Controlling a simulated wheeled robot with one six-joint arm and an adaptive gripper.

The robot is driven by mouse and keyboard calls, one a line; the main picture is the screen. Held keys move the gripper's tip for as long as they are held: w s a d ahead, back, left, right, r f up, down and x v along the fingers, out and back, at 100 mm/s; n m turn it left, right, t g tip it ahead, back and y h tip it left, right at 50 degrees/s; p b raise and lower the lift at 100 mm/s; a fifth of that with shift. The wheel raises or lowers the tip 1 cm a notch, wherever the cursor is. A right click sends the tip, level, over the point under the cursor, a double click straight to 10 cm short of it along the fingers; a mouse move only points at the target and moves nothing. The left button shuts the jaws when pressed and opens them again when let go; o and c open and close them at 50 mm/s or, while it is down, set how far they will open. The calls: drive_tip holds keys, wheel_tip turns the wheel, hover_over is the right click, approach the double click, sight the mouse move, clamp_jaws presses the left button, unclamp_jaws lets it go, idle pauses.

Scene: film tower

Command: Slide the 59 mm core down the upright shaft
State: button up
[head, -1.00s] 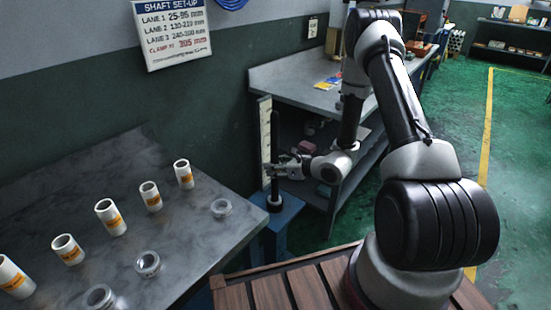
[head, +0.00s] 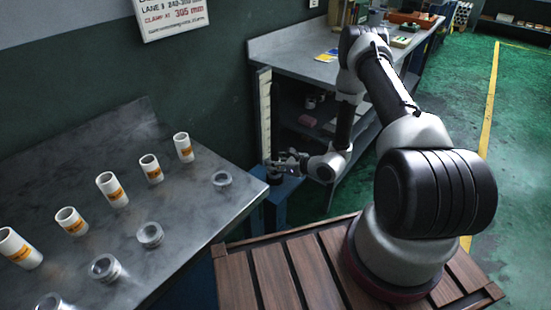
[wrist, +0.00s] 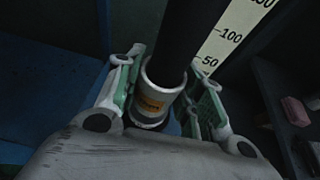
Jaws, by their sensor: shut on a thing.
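In the wrist view a white core (wrist: 157,100) with an orange label is around the black upright shaft (wrist: 188,38). My gripper (wrist: 163,95) is shut on the core, one green-and-grey finger on each side. The label's print is too blurred to read the size. A dark piece shows just below the core. In the head view my gripper (head: 280,162) is low on the shaft, close above the blue stand (head: 284,192). My gripper hides the core there.
A pale scale strip (head: 264,110) stands behind the shaft; its 50 and 100 marks (wrist: 231,36) show in the wrist view. Several labelled white cores (head: 112,189) and grey rings (head: 150,235) stand on the metal table (head: 205,215) at left. A workbench (head: 310,62) with a shelf is behind.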

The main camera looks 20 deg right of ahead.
drive_tip(key=shift+f, duration=0.1)
drive_tip(key=o, duration=1)
drive_tip(key=shift+o, duration=0.2)
drive_tip(key=v, duration=1.2)
